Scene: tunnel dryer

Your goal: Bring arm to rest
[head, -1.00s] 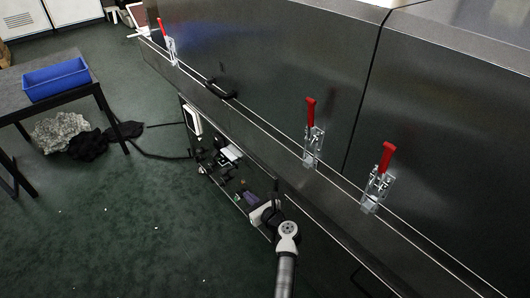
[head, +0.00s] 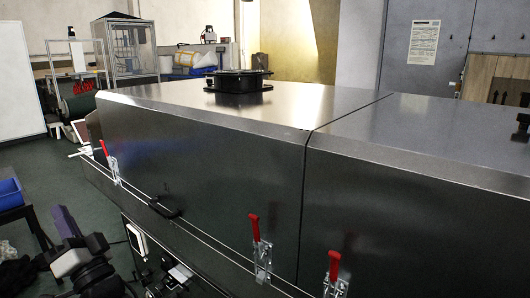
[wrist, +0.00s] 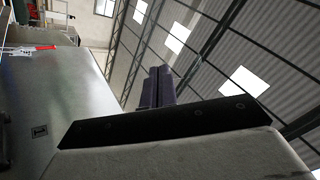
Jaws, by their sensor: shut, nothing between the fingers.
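My gripper shows in the head view (head: 66,222) at the lower left, its purple fingers pointing up. It stands in front of the dryer's lower side, apart from the metal as far as I can tell. In the wrist view the fingers (wrist: 158,88) lie together, shut and empty, pointing towards the roof. The tunnel dryer (head: 215,165) is a long steel housing across the head view. Part of my arm is cut off by the picture's lower edge.
Red-handled clamps (head: 254,240) and a black handle (head: 164,208) stick out from the dryer's side. A round black fitting (head: 238,80) sits on its top. A blue bin (head: 10,193) stands at the left edge. Green floor (head: 45,160) is open between bin and dryer.

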